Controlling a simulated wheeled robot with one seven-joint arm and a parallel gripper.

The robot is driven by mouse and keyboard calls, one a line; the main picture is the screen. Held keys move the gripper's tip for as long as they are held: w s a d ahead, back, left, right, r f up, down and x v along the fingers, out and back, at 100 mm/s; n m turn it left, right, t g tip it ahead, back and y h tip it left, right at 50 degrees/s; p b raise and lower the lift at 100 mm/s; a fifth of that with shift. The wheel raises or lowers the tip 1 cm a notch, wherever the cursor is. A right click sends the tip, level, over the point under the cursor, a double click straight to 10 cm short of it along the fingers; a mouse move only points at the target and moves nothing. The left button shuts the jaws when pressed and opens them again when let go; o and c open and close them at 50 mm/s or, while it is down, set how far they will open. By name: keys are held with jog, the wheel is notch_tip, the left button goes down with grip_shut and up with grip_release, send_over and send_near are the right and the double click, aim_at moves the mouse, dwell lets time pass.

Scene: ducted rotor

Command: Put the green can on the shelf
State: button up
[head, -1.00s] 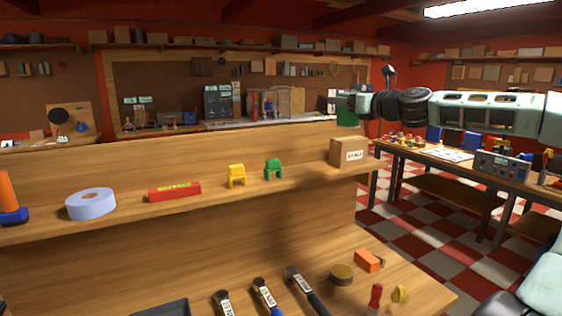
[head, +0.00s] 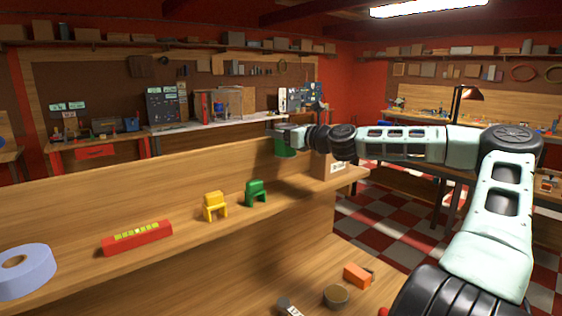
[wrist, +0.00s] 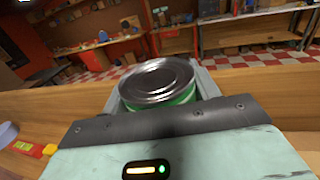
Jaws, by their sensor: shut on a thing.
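The green can (head: 284,147) is in my gripper (head: 288,134), at the end of my outstretched arm in the head view. In the wrist view the can (wrist: 158,84) shows its silver lid and a strip of green side between the jaws (wrist: 158,92). My gripper is shut on it. The can appears upright, over or just behind the shelf (head: 168,217), to the left of the cardboard box. I cannot tell whether its base touches the shelf.
An orange block (head: 357,274) and a round tin (head: 337,296) lie on the lower bench.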

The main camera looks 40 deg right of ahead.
notch_tip(320, 180, down, 9)
jog(key=p, duration=0.2)
jog(key=shift+f+p, duration=0.15)
jog(key=shift+p, duration=0.25)
jog(key=shift+f, duration=0.3)
jog(key=shift+f, duration=0.2)
jog(key=o, duration=0.9)
jog(key=shift+r, duration=0.1)
jog(key=shift+s, duration=0.15)
jog(key=s+b, duration=0.1)
jog(key=s, duration=0.2)
jog(key=s+d+b, duration=0.1)
jog(key=s+b, duration=0.1)
jog(key=s, duration=0.2)
jog(key=s+b, duration=0.2)
jog(key=s, duration=0.1)
jog(key=shift+s+d, duration=0.15)
jog(key=shift+d, duration=0.15)
jog(key=shift+s+r+b, duration=0.1)
jog(key=shift+s+b, duration=0.25)
jog(key=shift+s, duration=0.35)
